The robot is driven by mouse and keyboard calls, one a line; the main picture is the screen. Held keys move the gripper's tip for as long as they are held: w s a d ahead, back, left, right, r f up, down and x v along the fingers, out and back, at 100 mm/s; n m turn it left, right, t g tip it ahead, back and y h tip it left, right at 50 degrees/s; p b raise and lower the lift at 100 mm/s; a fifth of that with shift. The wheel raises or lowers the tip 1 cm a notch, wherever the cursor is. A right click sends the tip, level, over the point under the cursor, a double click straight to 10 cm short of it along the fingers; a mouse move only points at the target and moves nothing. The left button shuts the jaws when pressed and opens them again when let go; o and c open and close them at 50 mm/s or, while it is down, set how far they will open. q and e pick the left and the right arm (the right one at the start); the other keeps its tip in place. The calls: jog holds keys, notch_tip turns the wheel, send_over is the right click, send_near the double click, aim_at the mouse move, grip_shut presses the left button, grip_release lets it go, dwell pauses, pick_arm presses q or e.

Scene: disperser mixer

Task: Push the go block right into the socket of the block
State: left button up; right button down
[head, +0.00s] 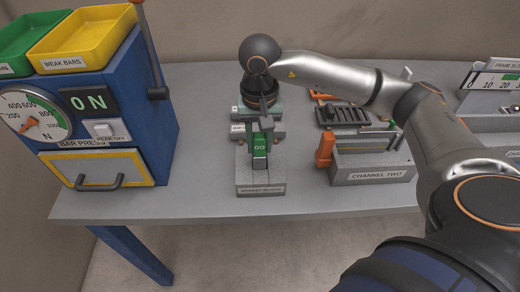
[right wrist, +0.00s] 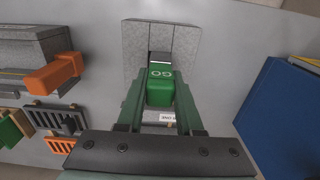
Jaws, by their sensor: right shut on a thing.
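The go block (head: 260,145) is a green block marked GO, standing at the socket block (head: 260,190), a speckled grey block near the table's front edge. My right gripper (head: 261,132) comes from behind and above and is shut on the go block. In the right wrist view, the green go block (right wrist: 160,90) sits between my right gripper's two green fingers (right wrist: 160,82). A grey metal part shows at its end, over the pale socket block (right wrist: 136,42). How deep the go block sits in the socket is hidden. My left gripper is not in view.
The channel two block (head: 372,176) with an orange handle (head: 325,149) stands to the right. A dark slotted rack (head: 350,116) lies behind it. A blue bar press (head: 140,110) with yellow and green trays stands left. The tabletop (head: 205,150) between press and socket block is clear.

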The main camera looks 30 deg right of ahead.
aim_at(260, 151)
jog(key=f, duration=0.2)
jog(key=f+p, duration=0.1)
jog(key=shift+w+d+f, duration=0.2)
jog(key=shift+d+f, duration=0.05)
jog(key=shift+f, duration=0.1)
jog(key=shift+f, duration=0.1)
jog(key=shift+f+b, duration=0.1)
jog(key=shift+b, duration=0.25)
jog(key=c, duration=0.6)
grip_release()
jog(key=shift+o, duration=0.2)
jog(key=shift+r+p, duration=0.3)
jog(key=shift+r, duration=0.1)
notch_tip(260, 151, up, 12)
jog(key=shift+f+b, duration=0.15)
jog(key=shift+b, duration=0.45)
